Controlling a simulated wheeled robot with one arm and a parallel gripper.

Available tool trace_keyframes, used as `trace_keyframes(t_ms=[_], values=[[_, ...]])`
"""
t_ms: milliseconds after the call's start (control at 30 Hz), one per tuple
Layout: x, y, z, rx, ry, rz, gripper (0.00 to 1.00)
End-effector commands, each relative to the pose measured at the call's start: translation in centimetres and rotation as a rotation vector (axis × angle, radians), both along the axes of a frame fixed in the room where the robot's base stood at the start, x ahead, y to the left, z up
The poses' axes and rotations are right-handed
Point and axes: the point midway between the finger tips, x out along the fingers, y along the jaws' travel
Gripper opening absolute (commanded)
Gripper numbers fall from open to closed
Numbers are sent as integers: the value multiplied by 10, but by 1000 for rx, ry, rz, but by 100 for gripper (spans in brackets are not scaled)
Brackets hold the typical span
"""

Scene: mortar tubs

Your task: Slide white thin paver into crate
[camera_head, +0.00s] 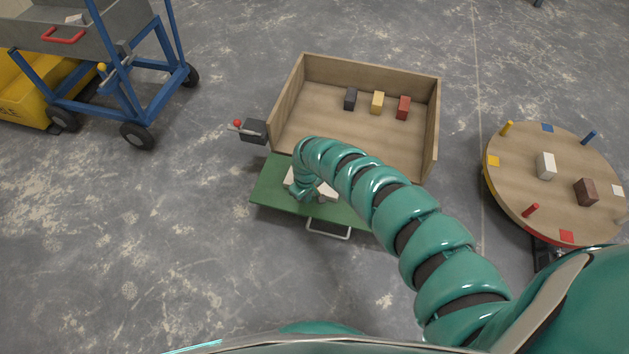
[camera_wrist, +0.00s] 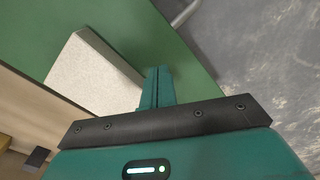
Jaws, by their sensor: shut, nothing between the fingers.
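The white thin paver (camera_wrist: 95,78) lies flat on the green panel (camera_head: 270,190) at the open front of the wooden crate (camera_head: 437,130). In the head view, my arm covers most of the paver, and only pale parts of it show (camera_head: 326,191). My gripper (camera_wrist: 157,72) is shut and empty. In the wrist view its fingers are right beside the paver's edge, on the side away from the crate; I cannot tell whether they touch it. In the head view my gripper is over the panel, and its fingertips are hidden.
Dark (camera_head: 350,98), yellow (camera_head: 377,102) and red blocks (camera_head: 403,107) stand inside near the crate's back wall. A dark box with a red-knobbed lever (camera_head: 253,131) is at its left. A round table (camera_head: 520,185) with blocks and pegs stands right. A blue-framed cart (camera_head: 120,85) is upper left.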

Motion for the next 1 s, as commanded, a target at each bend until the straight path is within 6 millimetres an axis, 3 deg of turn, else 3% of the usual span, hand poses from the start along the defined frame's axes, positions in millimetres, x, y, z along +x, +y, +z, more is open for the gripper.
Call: trace_keyframes(t_ms=[1000], values=[[0,0,-8,0,0,0,0]])
